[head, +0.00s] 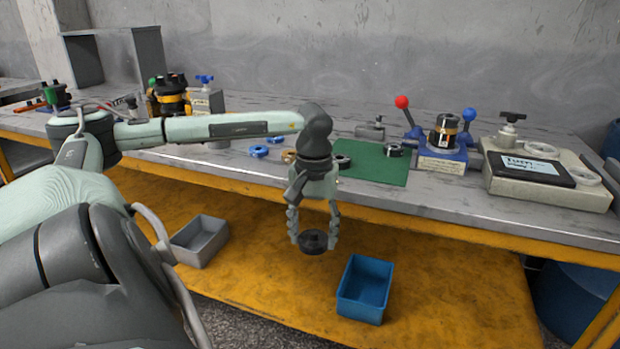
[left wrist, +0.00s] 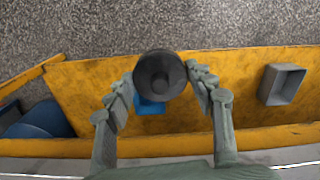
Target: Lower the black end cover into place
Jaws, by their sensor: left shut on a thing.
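The black end cover (head: 313,243) is a dark, round piece between the fingertips of my left gripper (head: 314,232), which is shut on it. They hang in front of the bench edge, above the yellow lower shelf. In the left wrist view the cover (left wrist: 160,76) shows face-on as a round disc with a central hub, a finger on each side. A motor body (head: 443,132), black with a copper-coloured band, stands upright in a blue fixture (head: 441,158) on the bench, well to the right of my gripper. My right gripper does not show.
The fixture has a red-knobbed lever (head: 402,102). A beige device (head: 548,175) stands at right. Blue (head: 365,288) and grey (head: 200,240) bins sit below the bench.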

